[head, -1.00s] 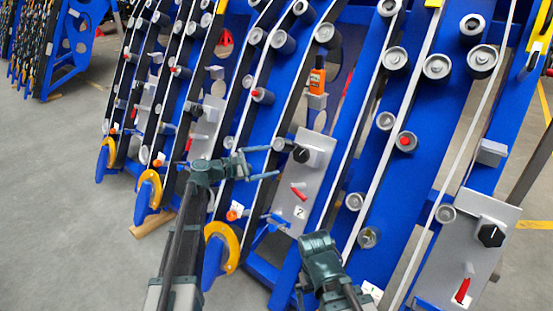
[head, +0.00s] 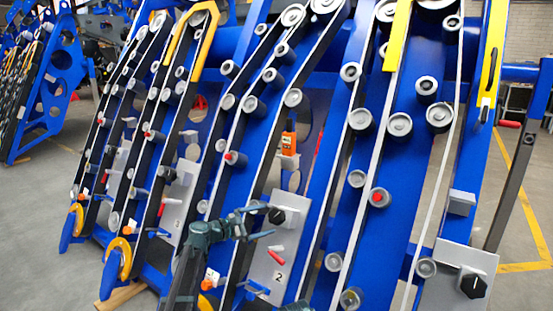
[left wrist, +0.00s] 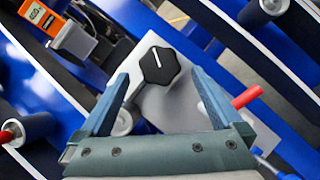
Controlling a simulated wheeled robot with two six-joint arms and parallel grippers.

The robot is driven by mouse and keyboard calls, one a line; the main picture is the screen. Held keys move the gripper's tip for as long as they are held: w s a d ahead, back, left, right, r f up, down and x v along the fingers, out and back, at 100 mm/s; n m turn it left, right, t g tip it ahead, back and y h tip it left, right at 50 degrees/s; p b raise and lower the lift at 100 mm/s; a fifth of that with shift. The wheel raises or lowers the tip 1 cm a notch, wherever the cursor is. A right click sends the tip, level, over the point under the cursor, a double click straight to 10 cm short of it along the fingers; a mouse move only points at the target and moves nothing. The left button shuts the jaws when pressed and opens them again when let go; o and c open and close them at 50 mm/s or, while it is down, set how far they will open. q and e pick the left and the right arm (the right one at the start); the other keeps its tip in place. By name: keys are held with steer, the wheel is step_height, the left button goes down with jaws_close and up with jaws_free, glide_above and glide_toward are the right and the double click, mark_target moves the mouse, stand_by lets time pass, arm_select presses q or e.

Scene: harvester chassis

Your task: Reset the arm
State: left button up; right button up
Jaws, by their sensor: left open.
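My left gripper (head: 262,222) is in front of the grey panel marked 2 (head: 268,284). In the left wrist view the left gripper (left wrist: 163,95) is open, with its two blue fingers spread and nothing between them. A black knob (left wrist: 159,65) on that panel shows beyond the gap between the fingertips; it also shows in the head view (head: 276,215), close by the fingertips. I cannot tell whether the fingers touch it. A red lever (head: 277,258) sits below the knob.
The blue chassis (head: 390,255) carries belts and several grey rollers. An orange device (head: 288,143) is fixed above the panel. Another grey panel with a black knob (head: 472,286) is at the lower right. Open floor (head: 40,220) lies at the left.

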mark_target(275, 219)
arm_select(q)
steer(key=shift+x, duration=2.8)
steer(key=p+v, duration=0.1)
steer(key=v, duration=1.3)
steer(key=shift+n+t, duration=0.3)
steer(key=shift+n, duration=0.1)
steer(key=x, duration=0.4)
steer(key=b+x, duration=0.1)
steer(key=x, duration=0.4)
steer(key=f+b+x, duration=0.1)
steer(key=x, duration=0.4)
steer(key=shift+s+d, duration=0.2)
steer(key=shift+s, duration=0.05)
steer(key=shift+s+n+t+b, duration=0.1)
steer(key=shift+n+t+b, duration=0.45)
steer(key=shift+n, duration=0.35)
steer(key=n+t+y, duration=0.1)
steer(key=n, duration=0.1)
steer(key=n+t+b, duration=0.1)
steer(key=n, duration=0.2)
steer(key=shift+r+t+y, duration=0.15)
steer(key=shift+t+y, duration=0.1)
steer(key=shift+y, duration=0.15)
steer(key=shift+n, duration=0.4)
steer(key=shift+v, duration=2.6)
steer(key=shift+a+r, duration=0.1)
steer(key=shift+r, duration=0.05)
